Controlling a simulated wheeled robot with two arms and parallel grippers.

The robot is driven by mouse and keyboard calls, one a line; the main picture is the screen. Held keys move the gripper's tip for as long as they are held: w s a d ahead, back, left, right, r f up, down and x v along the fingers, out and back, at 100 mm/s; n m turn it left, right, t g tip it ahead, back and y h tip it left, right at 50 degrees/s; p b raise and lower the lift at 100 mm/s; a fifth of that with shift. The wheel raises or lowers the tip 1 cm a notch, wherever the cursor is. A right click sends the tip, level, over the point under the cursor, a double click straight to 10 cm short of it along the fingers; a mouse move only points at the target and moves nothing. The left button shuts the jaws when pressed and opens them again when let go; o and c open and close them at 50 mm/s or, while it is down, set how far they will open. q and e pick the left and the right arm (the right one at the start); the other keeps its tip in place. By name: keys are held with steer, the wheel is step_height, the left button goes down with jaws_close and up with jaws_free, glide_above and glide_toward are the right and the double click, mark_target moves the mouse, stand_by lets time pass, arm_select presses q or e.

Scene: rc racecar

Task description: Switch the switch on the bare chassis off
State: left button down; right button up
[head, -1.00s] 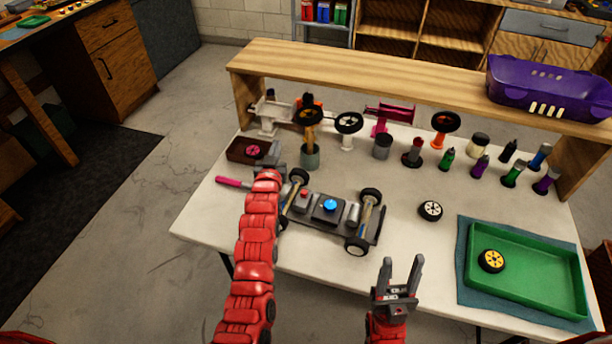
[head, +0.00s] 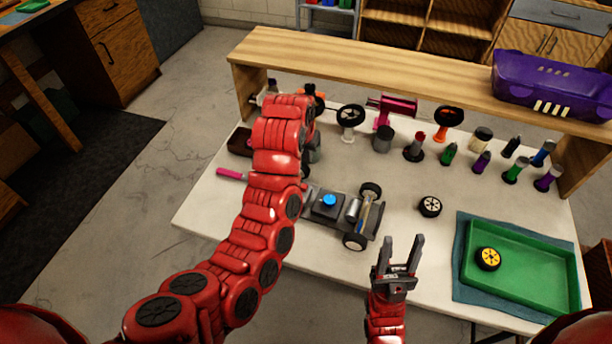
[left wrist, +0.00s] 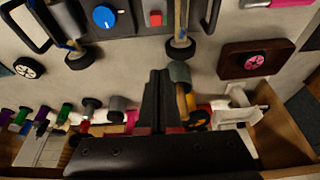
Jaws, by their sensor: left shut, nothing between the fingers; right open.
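The bare chassis (head: 368,228) lies on the white table, dark grey with black wheels and a blue knob (head: 329,200). My left arm covers its left end in the head view. In the left wrist view, the chassis (left wrist: 128,22) is at the top, with the blue knob (left wrist: 103,16) and a small red switch (left wrist: 155,18). My left gripper (left wrist: 158,74) is shut and empty, its tips below the red switch in that picture, apart from it. The head view hides its fingers behind my arm. My right gripper (head: 398,243) is open and empty at the table's front edge.
A green tray (head: 540,295) with a yellow-hubbed wheel (head: 488,259) is at right. A loose wheel (head: 430,206) lies beside the chassis. A pink-handled tool (head: 230,174) lies at left.

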arm_select(q)
steer(key=shift+f, duration=0.1)
steer(key=p, duration=0.3)
glide_above(307, 176)
steer(key=s+d, duration=0.1)
step_height(307, 176, down, 9)
steer(key=shift+s, duration=0.15)
steer(key=shift+s+f, duration=0.1)
steer(key=shift+f, duration=0.05)
steer(key=shift+s+a+p, duration=0.25)
steer(key=shift+s+p, duration=0.2)
steer(key=shift+s, duration=0.2)
steer(key=shift+s+a+p, duration=0.2)
steer(key=shift+s+p, duration=0.2)
steer(key=shift+s, duration=0.25)
steer(key=shift+s+a, duration=0.25)
steer(key=shift+s, duration=0.2)
